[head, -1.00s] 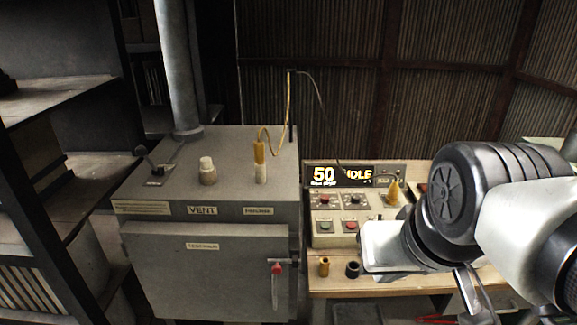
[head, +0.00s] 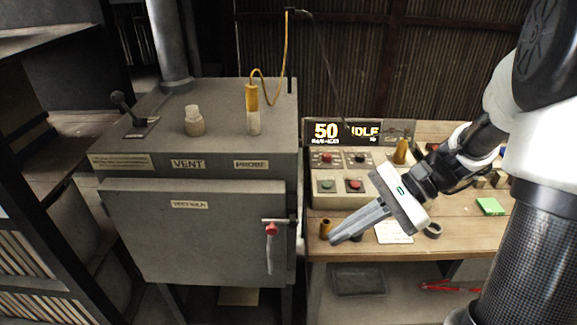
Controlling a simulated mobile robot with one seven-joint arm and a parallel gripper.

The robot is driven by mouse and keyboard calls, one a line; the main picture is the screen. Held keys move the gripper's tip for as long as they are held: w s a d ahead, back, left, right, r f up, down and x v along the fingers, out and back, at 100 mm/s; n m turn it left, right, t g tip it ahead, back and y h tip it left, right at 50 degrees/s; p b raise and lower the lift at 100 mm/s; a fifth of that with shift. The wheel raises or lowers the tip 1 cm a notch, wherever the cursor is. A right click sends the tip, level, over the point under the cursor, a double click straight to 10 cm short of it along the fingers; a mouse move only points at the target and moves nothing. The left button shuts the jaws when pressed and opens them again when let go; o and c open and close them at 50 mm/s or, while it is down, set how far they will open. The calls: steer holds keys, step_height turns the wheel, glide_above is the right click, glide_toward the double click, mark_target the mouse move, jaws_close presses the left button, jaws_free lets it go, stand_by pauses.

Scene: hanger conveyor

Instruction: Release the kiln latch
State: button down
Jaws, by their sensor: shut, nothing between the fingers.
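The kiln (head: 125,215) is a grey metal box on legs at the left of the head view, its front door closed. A latch (head: 271,250) with a red knob and a pale handle hanging down is at the door's right edge. My gripper (head: 333,240) is shut and empty, pointing left and down over the bench. It is to the right of the latch, apart from it. Its fingertips are beside a small brass cylinder (head: 325,229).
A control box (head: 342,160) with several buttons and a display reading 50 IDLE stands on the wooden bench (head: 450,243). A black lever (head: 122,105), a pale vent plug (head: 193,122) and a yellow probe (head: 252,103) are on the kiln's top. Free space lies before the door.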

steer(key=w+d+f+m+t+y+b, duration=0.2)
steer(key=w+d+f+m+t+y, duration=0.1)
steer(key=w+d+f+m+y, duration=0.1)
step_height(320, 180, down, 2)
steer(key=w+m+y, duration=0.1)
steer(key=w+m, duration=0.1)
steer(key=m, duration=0.1)
steer(key=shift+d+f+t+y, duration=0.2)
steer(key=shift+t+y, duration=0.1)
steer(key=shift+w+a, duration=0.1)
steer(key=shift+a, duration=0.05)
steer(key=b, duration=0.1)
glide_toward(272, 230)
steer(key=x, duration=0.5)
steer(key=shift+w+a+f, duration=0.15)
steer(key=shift+w+f, duration=0.1)
steer(key=shift+f, duration=0.1)
steer(key=shift+s+r+x, duration=0.15)
steer(key=shift+x, duration=0.85)
steer(key=shift+s+r+x, duration=0.1)
steer(key=shift+r+x, duration=0.05)
steer(key=shift+x, duration=0.8)
steer(key=shift+a, duration=0.1)
